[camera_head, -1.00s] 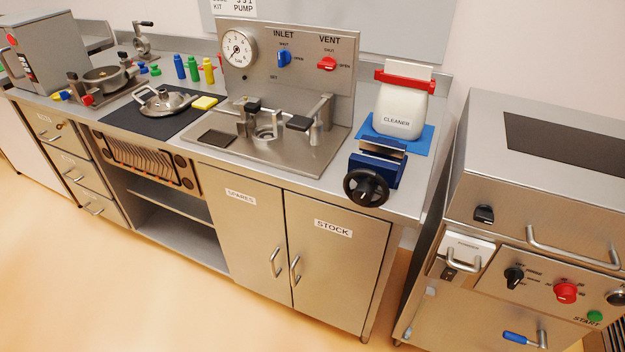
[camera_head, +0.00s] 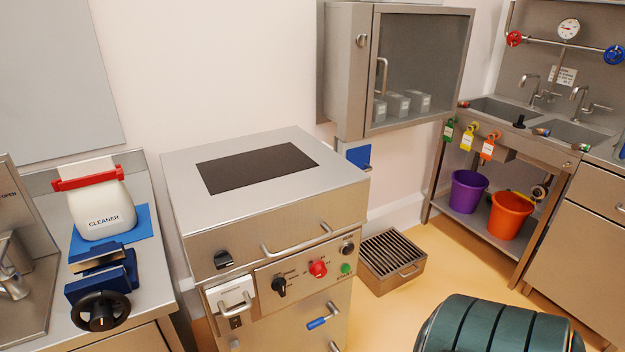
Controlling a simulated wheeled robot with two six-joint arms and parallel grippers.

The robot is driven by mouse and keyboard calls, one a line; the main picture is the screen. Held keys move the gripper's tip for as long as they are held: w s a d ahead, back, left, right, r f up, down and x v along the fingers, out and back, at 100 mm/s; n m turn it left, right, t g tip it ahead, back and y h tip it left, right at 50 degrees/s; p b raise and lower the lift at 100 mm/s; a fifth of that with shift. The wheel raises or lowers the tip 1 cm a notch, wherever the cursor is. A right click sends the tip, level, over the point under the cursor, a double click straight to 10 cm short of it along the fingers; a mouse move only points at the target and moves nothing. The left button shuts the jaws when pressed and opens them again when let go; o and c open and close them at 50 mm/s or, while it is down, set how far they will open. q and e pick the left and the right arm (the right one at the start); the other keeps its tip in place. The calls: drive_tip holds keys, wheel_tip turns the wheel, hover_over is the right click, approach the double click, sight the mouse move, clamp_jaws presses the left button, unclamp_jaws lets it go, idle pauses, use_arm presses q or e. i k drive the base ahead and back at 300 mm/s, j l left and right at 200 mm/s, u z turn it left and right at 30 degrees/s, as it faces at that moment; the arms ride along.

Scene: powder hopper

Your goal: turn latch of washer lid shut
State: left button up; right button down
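The washer is a steel cabinet (camera_head: 300,300) standing in the middle left. Its lid (camera_head: 215,215) has a dark window on top and looks down. A small black latch (camera_head: 222,260) sits at the left of the lid's front face; its exact turn is too small to tell. A bar handle (camera_head: 297,243) is to its right. The panel below has a black knob (camera_head: 279,287), a red knob (camera_head: 318,269) and a green start button (camera_head: 346,268). A blue-gripped lever (camera_head: 317,323) is on the lower front. Neither of my grippers is in view.
A counter with a white cleaner bottle (camera_head: 103,207) and a blue vise (camera_head: 100,275) stands left of the washer. A floor grate box (camera_head: 391,262) is to its right. A dark green ribbed object (camera_head: 500,328) fills the lower right. Open floor lies between.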

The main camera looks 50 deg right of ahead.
sight(223, 259)
drive_tip(key=z, duration=1.4)
